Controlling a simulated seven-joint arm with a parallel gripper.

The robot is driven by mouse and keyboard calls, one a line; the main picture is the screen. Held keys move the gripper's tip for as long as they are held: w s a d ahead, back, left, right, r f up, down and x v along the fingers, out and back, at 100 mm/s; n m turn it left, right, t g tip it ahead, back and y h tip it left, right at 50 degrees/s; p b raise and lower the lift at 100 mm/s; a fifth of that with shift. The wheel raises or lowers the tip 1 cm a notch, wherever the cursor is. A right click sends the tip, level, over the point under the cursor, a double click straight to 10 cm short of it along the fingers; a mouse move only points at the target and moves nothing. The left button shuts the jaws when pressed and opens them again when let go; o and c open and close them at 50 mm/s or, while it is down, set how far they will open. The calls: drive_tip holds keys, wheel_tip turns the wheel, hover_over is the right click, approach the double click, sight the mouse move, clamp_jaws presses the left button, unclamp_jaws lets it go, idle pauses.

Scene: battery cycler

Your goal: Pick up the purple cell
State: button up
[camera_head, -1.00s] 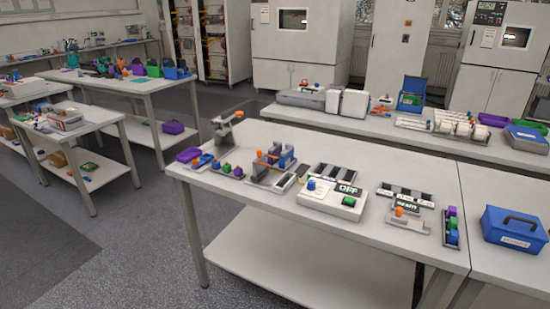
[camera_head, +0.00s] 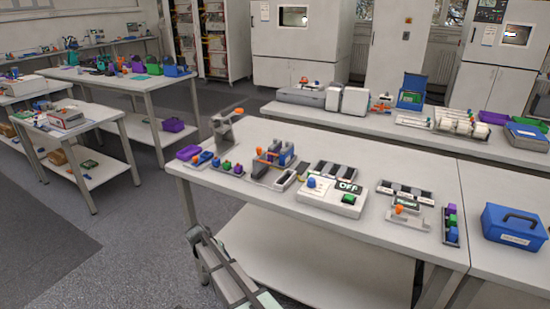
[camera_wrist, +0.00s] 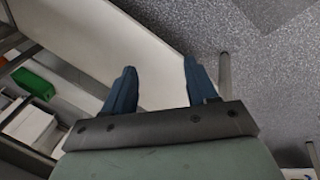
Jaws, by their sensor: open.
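Two small racks on the main table hold coloured cells. In the left rack, a purple cell (camera_head: 238,169) sits at the right end, beside green and blue ones. In the right rack, a purple piece (camera_head: 452,208) sits at the far end, above green and blue ones. Both are small in the head view, and neither is seen in the wrist view. My gripper (camera_wrist: 160,66) is open and empty, with two dark blue fingers apart. My arm shows at the bottom of the head view, low in front of the table's front edge, well away from both racks.
The white main table (camera_head: 400,245) has a lower shelf (camera_head: 300,255). A white box marked OFF (camera_head: 332,197) and a grey fixture (camera_head: 272,165) stand on top. A blue case (camera_head: 514,229) stands at right. The wrist view shows grey floor (camera_wrist: 270,80) and a pale panel.

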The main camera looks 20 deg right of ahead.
drive_tip(key=w+a+r+t, duration=0.1)
drive_tip(key=w+a+r, duration=0.4)
drive_tip(key=r, duration=0.4)
drive_tip(key=w+a+r+m+t, duration=0.15)
drive_tip(key=w+a+r, duration=0.25)
drive_tip(key=w+r, duration=0.4)
drive_tip(key=w+a+r+t, duration=0.1)
drive_tip(key=w+a+r, duration=0.35)
drive_tip(key=r, duration=0.55)
wheel_tip(320, 180, up, 18)
drive_tip(key=m+g+y, duration=0.4)
drive_tip(key=m+g, duration=0.1)
drive_tip(key=m, duration=0.2)
hover_over(275, 144)
drive_tip(key=w, duration=0.2)
drive_tip(key=f, duration=0.7)
drive_tip(key=shift+s+d+f, duration=0.15)
drive_tip(key=shift+d+f, duration=0.15)
drive_tip(key=shift+d, duration=0.1)
drive_tip(key=shift+s+a+f, duration=0.1)
drive_tip(key=shift+s+f, duration=0.05)
drive_tip(key=shift+f, duration=1.2)
drive_tip(key=shift+s+f, duration=0.1)
drive_tip(key=shift+f, duration=1.25)
